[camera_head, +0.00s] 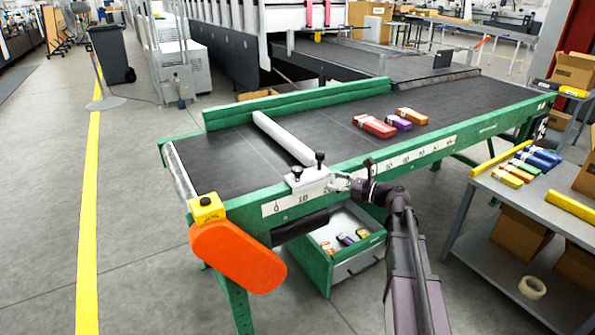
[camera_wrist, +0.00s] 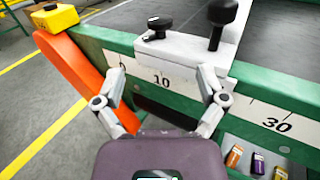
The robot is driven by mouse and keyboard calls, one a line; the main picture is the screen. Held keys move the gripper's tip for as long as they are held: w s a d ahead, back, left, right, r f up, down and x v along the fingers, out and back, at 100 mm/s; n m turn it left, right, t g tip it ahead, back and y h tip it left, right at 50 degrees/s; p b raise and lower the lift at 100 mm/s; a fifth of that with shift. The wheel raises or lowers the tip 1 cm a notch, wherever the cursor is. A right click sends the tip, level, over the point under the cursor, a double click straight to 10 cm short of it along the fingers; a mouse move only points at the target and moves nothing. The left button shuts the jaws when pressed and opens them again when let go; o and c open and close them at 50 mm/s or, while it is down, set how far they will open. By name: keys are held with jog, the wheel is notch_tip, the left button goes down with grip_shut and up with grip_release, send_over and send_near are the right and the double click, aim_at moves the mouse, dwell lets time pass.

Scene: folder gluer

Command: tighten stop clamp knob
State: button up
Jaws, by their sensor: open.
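The white stop clamp (camera_head: 310,182) sits on the green front rail of the conveyor, over the printed scale, and it also shows in the wrist view (camera_wrist: 190,50). It carries two black knobs: a low one (camera_wrist: 160,24) at its left and a taller one on a stem (camera_wrist: 222,12) at its right. In the head view they are the low knob (camera_head: 297,172) and the tall knob (camera_head: 319,157). A white stop bar (camera_head: 285,138) runs from the clamp across the belt. My gripper (camera_wrist: 162,82) is open and empty, its fingers spread in front of the clamp, below the knobs.
The dark belt (camera_head: 225,160) carries several small boxes (camera_head: 375,126) farther right. An orange guard (camera_head: 238,258) and a yellow button box (camera_head: 207,208) are at the near left end. A green-fronted bin (camera_head: 345,270) stands below. A grey side table (camera_head: 510,190) stands at right.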

aim_at(297, 169)
jog(key=x, duration=1.3)
jog(key=c, duration=1.2)
